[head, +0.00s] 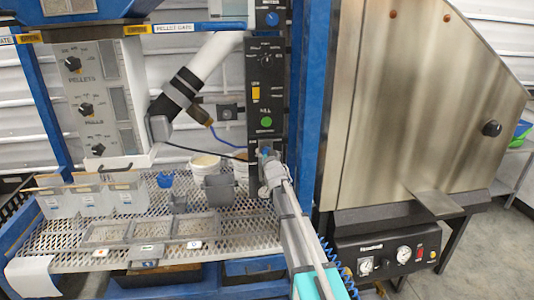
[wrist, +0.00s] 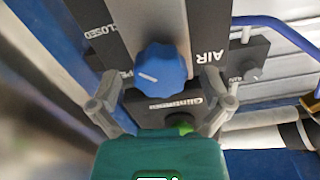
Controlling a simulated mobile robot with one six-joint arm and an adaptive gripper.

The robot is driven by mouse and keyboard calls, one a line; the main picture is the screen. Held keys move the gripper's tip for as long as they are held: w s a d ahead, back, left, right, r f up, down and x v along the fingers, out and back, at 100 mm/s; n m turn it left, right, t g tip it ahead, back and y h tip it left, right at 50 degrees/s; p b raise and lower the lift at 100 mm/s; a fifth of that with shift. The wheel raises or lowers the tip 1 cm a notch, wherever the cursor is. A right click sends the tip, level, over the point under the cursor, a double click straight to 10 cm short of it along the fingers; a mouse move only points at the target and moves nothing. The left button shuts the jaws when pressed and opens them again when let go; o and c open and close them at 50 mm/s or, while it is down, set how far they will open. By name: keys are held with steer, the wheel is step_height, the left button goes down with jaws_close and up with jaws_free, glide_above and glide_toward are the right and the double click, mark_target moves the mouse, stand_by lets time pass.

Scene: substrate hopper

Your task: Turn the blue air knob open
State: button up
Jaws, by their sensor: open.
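In the wrist view the blue air knob (wrist: 162,66) sits on a grey plate (wrist: 150,20), with the word AIR to its right and CLOSED at upper left. A short white mark lies on the knob's left part. Another label at left is partly hidden by a finger. My gripper (wrist: 161,97) is open, one finger to each side below the knob; I cannot tell whether either touches it. In the head view my gripper (head: 268,172) is at the lower end of the dark control panel (head: 266,85), and hides what lies behind it.
Another blue knob (head: 271,18) is at the panel's top, and a green button (head: 266,122) is above my gripper. A grey cup (head: 220,188) and a white bucket (head: 205,165) stand left on the perforated shelf (head: 240,240). A steel cabinet (head: 415,110) stands right.

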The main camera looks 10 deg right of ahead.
steer(key=shift+w, duration=0.15)
steer(key=c, duration=1.1)
steer(key=shift+c, duration=0.2)
steer(key=shift+n, duration=0.4)
steer(key=n, duration=0.4)
steer(key=shift+a, duration=0.1)
steer(key=n, duration=0.8)
steer(key=shift+a, duration=0.15)
steer(key=n, duration=0.5)
steer(key=shift+f, duration=0.1)
